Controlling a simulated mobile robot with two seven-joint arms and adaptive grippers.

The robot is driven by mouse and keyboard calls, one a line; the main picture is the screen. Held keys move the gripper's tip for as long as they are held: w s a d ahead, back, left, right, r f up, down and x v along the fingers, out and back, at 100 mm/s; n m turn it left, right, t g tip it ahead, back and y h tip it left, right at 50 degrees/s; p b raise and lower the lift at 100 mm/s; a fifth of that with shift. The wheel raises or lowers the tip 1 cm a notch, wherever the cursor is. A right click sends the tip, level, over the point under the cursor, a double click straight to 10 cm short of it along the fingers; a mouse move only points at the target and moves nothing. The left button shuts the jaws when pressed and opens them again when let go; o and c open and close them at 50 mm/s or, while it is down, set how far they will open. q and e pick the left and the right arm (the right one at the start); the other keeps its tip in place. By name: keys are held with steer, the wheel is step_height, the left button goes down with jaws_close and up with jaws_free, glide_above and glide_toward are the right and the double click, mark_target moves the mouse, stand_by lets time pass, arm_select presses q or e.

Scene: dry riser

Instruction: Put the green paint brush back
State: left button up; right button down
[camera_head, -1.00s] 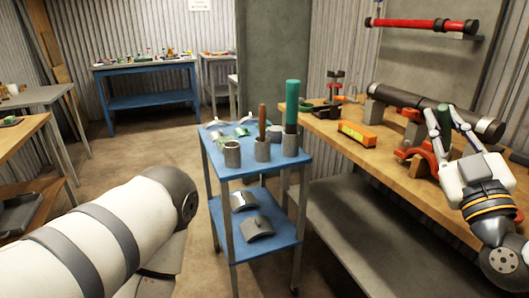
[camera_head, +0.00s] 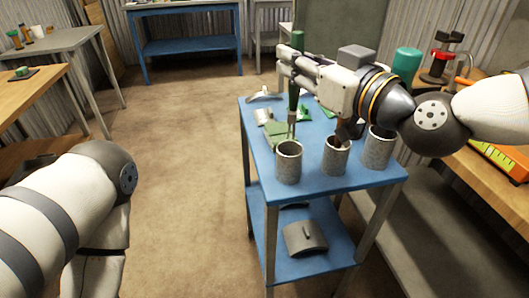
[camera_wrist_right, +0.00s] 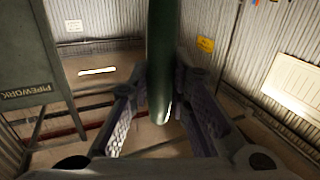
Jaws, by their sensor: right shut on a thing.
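The green paint brush (camera_head: 294,98) hangs upright, handle up, in my right gripper (camera_head: 290,62). The gripper is shut on the dark green handle, which also shows between the two fingers in the right wrist view (camera_wrist_right: 162,60). The brush's lower end is close to the rim of the left grey cup (camera_head: 288,163) on the blue cart (camera_head: 345,183). I cannot tell whether it is above or behind that cup. No other tool shows in this cup. My left arm is at the lower left, with its gripper out of view.
A middle cup (camera_head: 335,158) holds a brown tool, partly hidden by my right arm. A right cup (camera_head: 378,150) and a thick green cylinder (camera_head: 406,66) stand beyond it. Small green and white items lie behind the cups. The wooden workbench (camera_head: 492,185) is at right; the left floor is clear.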

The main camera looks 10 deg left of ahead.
mark_target(293, 112)
steer(key=f, duration=0.3)
steer(key=f+b, duration=0.1)
steer(key=f, duration=0.6)
steer(key=shift+s+b, duration=0.3)
steer(key=shift+r, duration=0.15)
arm_select(q)
steer(key=shift+s+f+g, duration=0.3)
steer(key=shift+s+f, duration=0.65)
steer(key=shift+s, duration=0.1)
arm_select(e)
steer(key=c, duration=1.5)
jaws_free()
